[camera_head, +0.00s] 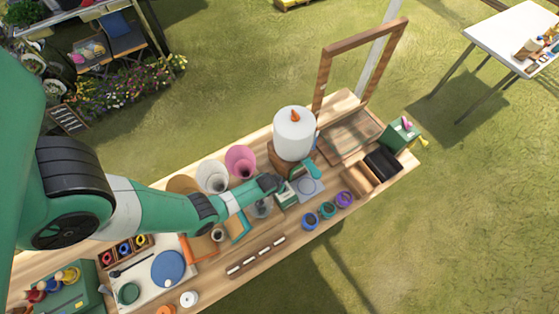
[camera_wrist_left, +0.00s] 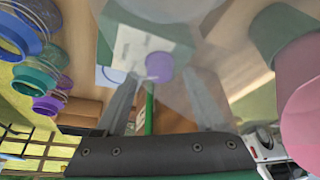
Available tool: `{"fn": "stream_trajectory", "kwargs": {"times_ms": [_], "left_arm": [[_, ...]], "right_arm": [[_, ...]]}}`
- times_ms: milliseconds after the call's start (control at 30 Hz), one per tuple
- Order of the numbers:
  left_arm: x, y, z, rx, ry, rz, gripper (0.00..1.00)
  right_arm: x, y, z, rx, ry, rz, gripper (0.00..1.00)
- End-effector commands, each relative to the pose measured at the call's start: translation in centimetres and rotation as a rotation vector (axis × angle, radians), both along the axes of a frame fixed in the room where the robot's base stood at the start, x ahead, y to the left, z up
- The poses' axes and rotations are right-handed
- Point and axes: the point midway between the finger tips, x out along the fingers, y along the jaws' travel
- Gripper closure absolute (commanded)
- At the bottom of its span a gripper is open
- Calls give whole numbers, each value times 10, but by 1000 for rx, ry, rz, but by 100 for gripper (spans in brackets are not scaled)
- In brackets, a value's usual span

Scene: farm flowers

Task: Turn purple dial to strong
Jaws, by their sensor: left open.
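A small green box with a pale front (camera_wrist_left: 140,45) shows in the left wrist view, with a round purple dial (camera_wrist_left: 158,66) on it. The green box (camera_head: 287,198) is also in the head view, beside the white tank; its dial cannot be made out there. My left gripper (camera_wrist_left: 162,78) is open, its two fingers reaching toward the box on either side of the dial. It is empty, and I cannot tell whether it touches the dial. The dial's setting and any lettering are too small to read. My right gripper is not in view.
A white tank (camera_head: 294,134) stands behind the box. White (camera_head: 212,176) and pink (camera_head: 241,161) cones stand at its left. Several coloured rings, including a purple one (camera_head: 344,199), lie to the right. A wooden frame (camera_head: 322,75) rises at the bench's far end.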

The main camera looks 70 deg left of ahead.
Motion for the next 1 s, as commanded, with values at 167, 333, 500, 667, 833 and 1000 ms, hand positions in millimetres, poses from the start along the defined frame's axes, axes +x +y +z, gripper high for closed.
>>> {"fn": "stream_trajectory", "kwargs": {"times_ms": [167, 333, 500, 667, 833, 1000], "left_arm": [[3, 3, -9, 0, 0, 0, 29], [3, 3, -8, 1, -1, 0, 29], [3, 3, -8, 1, -1, 0, 54], [3, 3, -8, 1, 0, -1, 83], [3, 3, -8, 1, 0, -1, 100], [4, 2, -10, 1, -1, 28, 100]], "right_arm": [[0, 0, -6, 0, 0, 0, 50], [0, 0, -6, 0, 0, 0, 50], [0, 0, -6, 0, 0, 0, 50], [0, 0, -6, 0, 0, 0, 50], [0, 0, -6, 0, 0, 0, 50], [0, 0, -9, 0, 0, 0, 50]]}}
